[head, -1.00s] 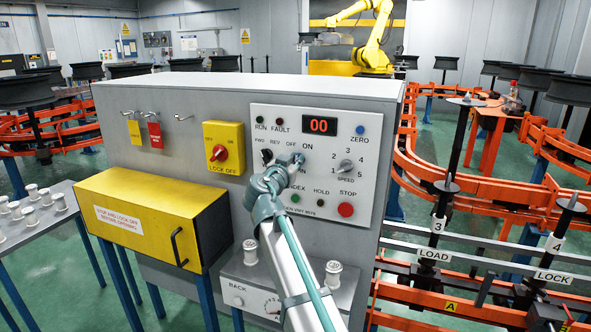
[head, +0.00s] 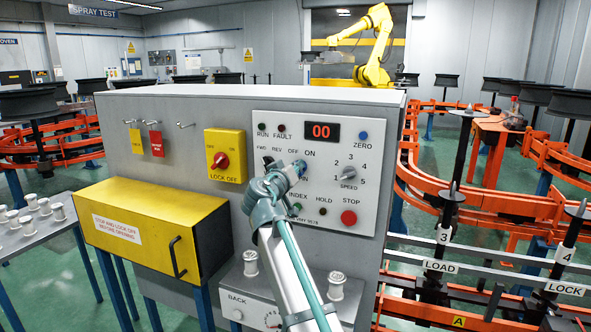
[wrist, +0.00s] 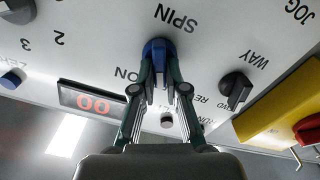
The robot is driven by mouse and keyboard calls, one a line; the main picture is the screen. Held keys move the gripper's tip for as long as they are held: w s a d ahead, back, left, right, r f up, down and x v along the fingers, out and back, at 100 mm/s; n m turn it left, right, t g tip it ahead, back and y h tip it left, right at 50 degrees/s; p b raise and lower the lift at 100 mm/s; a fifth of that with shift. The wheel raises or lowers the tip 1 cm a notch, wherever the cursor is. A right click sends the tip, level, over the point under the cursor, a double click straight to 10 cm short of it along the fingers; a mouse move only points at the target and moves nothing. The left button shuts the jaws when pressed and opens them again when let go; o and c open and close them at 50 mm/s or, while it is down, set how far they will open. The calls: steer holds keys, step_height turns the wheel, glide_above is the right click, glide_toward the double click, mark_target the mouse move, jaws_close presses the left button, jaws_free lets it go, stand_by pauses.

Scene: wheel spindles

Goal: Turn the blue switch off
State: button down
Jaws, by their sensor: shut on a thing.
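The blue switch (wrist: 155,48) is a round knob on the white control panel, beside the word SPIN in the wrist view. My gripper (wrist: 160,72) is shut on it, with one finger on each side. In the head view my gripper (head: 294,172) is at the panel, just below the OFF and ON labels, and covers most of the switch. In the wrist view the ON label shows beside a finger, and the fingers hide the OFF label. I cannot tell which label the switch points to.
A black WAY selector (wrist: 237,88) sits close to my gripper. The panel also has a grey speed knob (head: 348,173), a red stop button (head: 349,217) and a display (head: 321,131) reading 00. A yellow lock-off switch (head: 225,156) is at left. A yellow box (head: 150,225) juts out below.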

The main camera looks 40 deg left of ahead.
steer(key=shift+w+r, duration=0.1)
steer(key=shift+r, duration=0.05)
steer(key=c, duration=1.2)
jaws_free()
steer(key=v, duration=1.2)
